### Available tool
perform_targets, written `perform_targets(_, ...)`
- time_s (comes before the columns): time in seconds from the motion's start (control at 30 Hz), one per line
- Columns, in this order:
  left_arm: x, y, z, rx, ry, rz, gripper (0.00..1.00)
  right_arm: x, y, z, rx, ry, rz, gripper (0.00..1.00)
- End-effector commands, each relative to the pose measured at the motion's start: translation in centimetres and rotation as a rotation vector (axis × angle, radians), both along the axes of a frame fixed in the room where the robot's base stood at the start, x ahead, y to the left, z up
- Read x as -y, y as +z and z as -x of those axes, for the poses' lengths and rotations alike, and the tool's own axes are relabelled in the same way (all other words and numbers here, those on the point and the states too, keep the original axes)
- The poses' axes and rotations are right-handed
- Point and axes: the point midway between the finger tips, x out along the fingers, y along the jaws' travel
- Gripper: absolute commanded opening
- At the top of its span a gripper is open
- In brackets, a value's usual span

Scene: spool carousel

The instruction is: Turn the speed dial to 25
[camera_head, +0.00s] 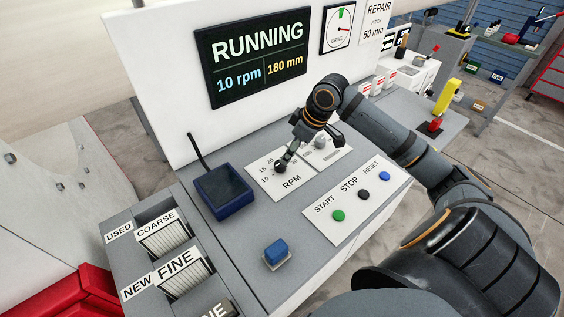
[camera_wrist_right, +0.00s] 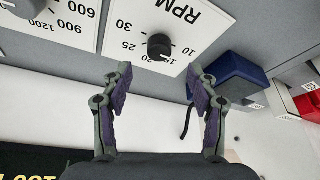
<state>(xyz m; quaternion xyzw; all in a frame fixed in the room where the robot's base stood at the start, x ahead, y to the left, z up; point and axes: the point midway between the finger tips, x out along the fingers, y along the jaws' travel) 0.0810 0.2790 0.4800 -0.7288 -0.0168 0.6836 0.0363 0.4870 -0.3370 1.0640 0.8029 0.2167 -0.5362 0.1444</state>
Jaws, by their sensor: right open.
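The RPM dial is a small dark round knob (camera_head: 280,168) on a white plate with printed numbers up to 30. It also shows in the right wrist view (camera_wrist_right: 159,46), upside down, with 10, 25 and 30 readable around it. The display (camera_head: 258,55) reads RUNNING, 10 rpm and 180 mm. My right gripper (camera_wrist_right: 157,72) is open and empty; its fingers stand to either side of the dial, apart from it. In the head view the right gripper (camera_head: 288,155) is just above the dial. My left gripper is not in view.
A second dial plate (camera_head: 328,150) lies beside the RPM plate, partly hidden by my right gripper. Start, stop and reset buttons (camera_head: 363,194) are in front. A blue tray (camera_head: 223,192) is left of the dial. A blue block (camera_head: 275,251) sits nearer on the console.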

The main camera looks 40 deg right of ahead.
Motion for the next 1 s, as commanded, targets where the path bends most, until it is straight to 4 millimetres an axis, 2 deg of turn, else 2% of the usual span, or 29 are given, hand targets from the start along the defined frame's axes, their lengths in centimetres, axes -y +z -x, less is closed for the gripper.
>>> perform_targets(0.07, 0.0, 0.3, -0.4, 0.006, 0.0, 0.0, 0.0, -0.5, -1.4, -0.5, 0.0, -0.001, -0.009, 0.59)
perform_targets(0.2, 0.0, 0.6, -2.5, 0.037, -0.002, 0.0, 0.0, -1.0, -3.8, -1.4, -0.001, 0.0, -0.007, 0.59)
perform_targets(0.33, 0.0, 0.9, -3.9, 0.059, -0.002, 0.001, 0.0, -1.3, -5.7, -2.0, 0.0, -0.002, -0.004, 0.59)
perform_targets(0.5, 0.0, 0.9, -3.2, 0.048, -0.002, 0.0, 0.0, -1.5, -6.9, -2.4, 0.0, 0.0, 0.0, 0.59)
perform_targets(0.77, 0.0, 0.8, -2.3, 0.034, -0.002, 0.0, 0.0, -1.4, -7.1, -2.5, 0.0, 0.0, 0.002, 0.59)
perform_targets(1.0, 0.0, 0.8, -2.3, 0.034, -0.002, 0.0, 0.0, -1.4, -7.0, -2.5, 0.0, 0.001, 0.002, 0.28)
